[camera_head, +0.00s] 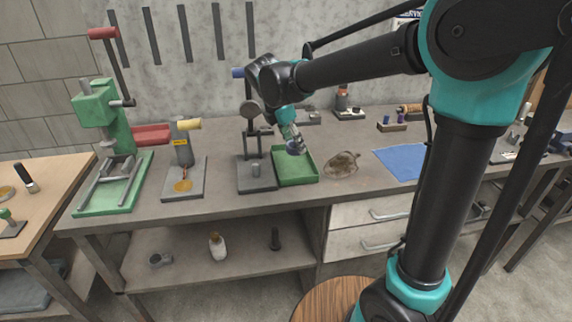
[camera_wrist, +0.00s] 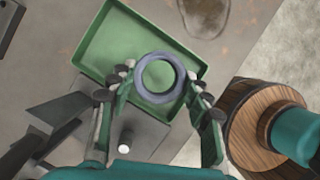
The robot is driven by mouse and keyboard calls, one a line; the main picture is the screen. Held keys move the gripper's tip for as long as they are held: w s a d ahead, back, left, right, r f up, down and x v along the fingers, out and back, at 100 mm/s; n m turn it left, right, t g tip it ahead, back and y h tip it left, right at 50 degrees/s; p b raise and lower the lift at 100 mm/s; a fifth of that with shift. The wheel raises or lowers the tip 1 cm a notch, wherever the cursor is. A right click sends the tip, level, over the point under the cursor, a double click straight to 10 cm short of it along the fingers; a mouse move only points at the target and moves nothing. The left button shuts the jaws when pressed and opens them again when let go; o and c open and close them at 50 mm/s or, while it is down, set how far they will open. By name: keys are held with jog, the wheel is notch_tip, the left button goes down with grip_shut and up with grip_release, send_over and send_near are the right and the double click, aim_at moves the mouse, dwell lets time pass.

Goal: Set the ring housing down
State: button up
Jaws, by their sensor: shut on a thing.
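The ring housing is a blue-grey ring; in the wrist view (camera_wrist: 160,98) it sits between my fingertips with the green tray showing through its hole. My gripper (camera_wrist: 161,84) is shut on it, one finger on each side. In the head view the ring housing (camera_head: 296,148) shows small at the end of my gripper (camera_head: 291,138), over the back part of the green tray (camera_head: 297,173). The tray floor also fills much of the wrist view (camera_wrist: 112,45) and looks empty. The exact gap between ring and tray cannot be told.
A dark press on a grey base (camera_head: 256,183) stands just left of the tray. A brownish oval piece (camera_head: 343,164) lies to its right, then a blue mat (camera_head: 401,162). A yellow-handled stand (camera_head: 184,153) and a green press (camera_head: 95,112) are farther left.

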aim_at(297, 170)
jog(key=shift+f, duration=3.85)
jog(key=shift+f, duration=0.1)
jog(key=o, duration=1.4)
jog(key=v, duration=1.2)
